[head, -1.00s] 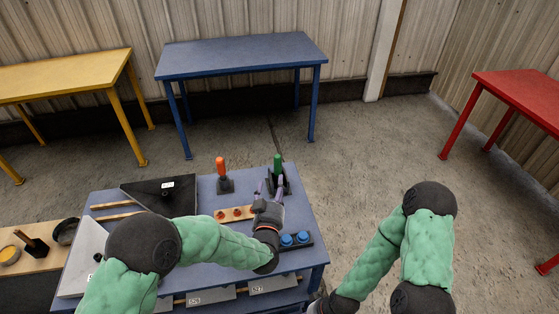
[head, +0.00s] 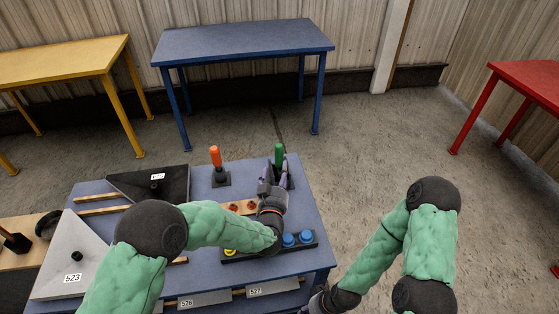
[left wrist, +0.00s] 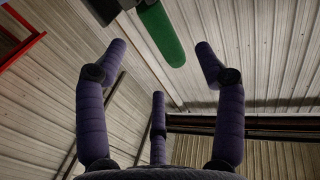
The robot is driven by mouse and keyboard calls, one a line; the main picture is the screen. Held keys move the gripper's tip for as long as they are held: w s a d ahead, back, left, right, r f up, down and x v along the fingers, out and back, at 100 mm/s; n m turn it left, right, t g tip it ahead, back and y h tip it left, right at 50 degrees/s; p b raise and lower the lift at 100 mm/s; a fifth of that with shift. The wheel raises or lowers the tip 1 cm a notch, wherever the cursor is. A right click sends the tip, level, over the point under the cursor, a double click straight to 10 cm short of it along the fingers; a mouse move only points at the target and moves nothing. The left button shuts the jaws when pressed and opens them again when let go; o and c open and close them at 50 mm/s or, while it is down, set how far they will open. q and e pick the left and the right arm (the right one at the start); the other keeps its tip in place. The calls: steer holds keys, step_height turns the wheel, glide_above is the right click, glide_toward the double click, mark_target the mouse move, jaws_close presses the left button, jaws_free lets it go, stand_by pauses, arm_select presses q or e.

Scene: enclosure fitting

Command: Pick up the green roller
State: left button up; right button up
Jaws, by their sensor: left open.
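The green roller (head: 279,154) stands upright in a dark holder at the back right of the blue work table (head: 205,269). In the left wrist view the green roller (left wrist: 161,34) hangs in from the top, ahead of and between the spread fingers. My left gripper (head: 275,174) is open just in front of the roller's holder; in the left wrist view its purple fingers (left wrist: 163,72) are apart with nothing between the tips. I cannot tell whether any finger touches the holder. My right arm is at the lower right, and its gripper's fingers are out of frame.
An orange roller (head: 215,156) stands in a dark holder to the left. Blue buttons (head: 297,239) and red buttons (head: 236,206) lie near my left wrist. A black panel (head: 160,181) and a grey panel (head: 70,258) lie on the left.

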mark_target(281, 159)
arm_select(q)
steer(key=w, duration=0.3)
steer(key=shift+d, duration=0.2)
steer(key=w, duration=0.1)
steer(key=w+b, duration=0.1)
steer(key=w, duration=0.1)
steer(key=w+b, duration=0.1)
steer(key=shift+w+d, duration=0.2)
steer(key=shift+d, duration=0.15)
steer(key=shift+w, duration=0.4)
steer(key=shift+r, duration=0.1)
steer(key=c, duration=1.3)
